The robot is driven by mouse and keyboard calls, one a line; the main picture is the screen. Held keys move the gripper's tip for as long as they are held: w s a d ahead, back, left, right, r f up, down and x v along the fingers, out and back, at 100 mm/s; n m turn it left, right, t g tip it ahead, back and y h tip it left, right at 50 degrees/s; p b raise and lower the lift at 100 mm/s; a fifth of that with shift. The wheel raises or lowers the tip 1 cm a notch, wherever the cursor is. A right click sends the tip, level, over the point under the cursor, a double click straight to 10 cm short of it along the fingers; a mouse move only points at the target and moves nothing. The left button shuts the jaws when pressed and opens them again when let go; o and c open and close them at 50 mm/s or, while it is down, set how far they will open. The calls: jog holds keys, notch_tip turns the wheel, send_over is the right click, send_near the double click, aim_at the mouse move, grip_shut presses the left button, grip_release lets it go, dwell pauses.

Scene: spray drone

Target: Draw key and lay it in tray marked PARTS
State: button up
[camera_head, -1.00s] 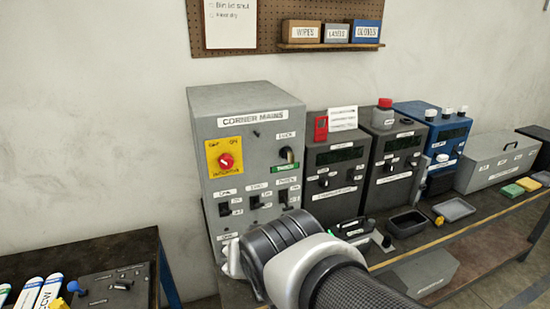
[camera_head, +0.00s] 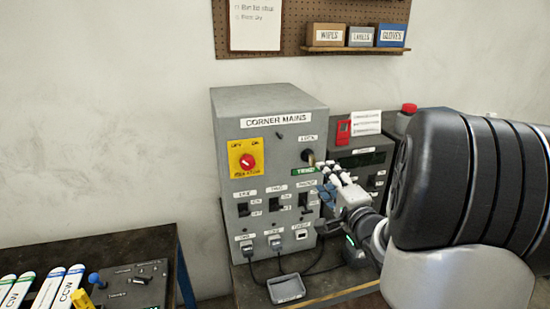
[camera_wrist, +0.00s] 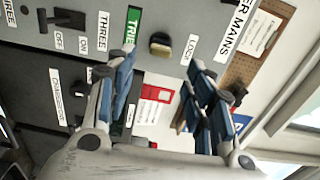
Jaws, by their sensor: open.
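The key (camera_head: 309,157) sits in the switch labelled LOCK at the upper right of the grey CORNER MAINS panel (camera_head: 265,105). In the wrist view its tan bow (camera_wrist: 160,46) shows face-on, ahead of and between my fingers. My gripper (camera_head: 329,180) is open and empty, just below and right of the key, apart from it. Its blue-padded fingers (camera_wrist: 160,66) stand wide in the wrist view. A small grey tray (camera_head: 287,290) lies on the bench below the panel; I see no readable PARTS mark on it.
A green TRIPPED-like label (camera_head: 304,171) is under the lock. Rocker switches (camera_head: 274,204) and cabled plugs (camera_head: 275,243) fill the lower panel. A dark unit (camera_head: 360,160) stands right of it. My arm hides the bench's right side. A dark side table (camera_head: 100,250) is at lower left.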

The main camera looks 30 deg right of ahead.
aim_at(314, 164)
jog(key=shift+d, duration=0.1)
dwell(0.3)
jog(key=x, duration=0.9)
jog(key=shift+c, duration=0.5)
dwell(1.1)
grip_shut()
dwell(0.4)
jog(key=shift+s, duration=0.15)
jog(key=shift+p+v, duration=0.35)
jog(key=shift+v, duration=2.6)
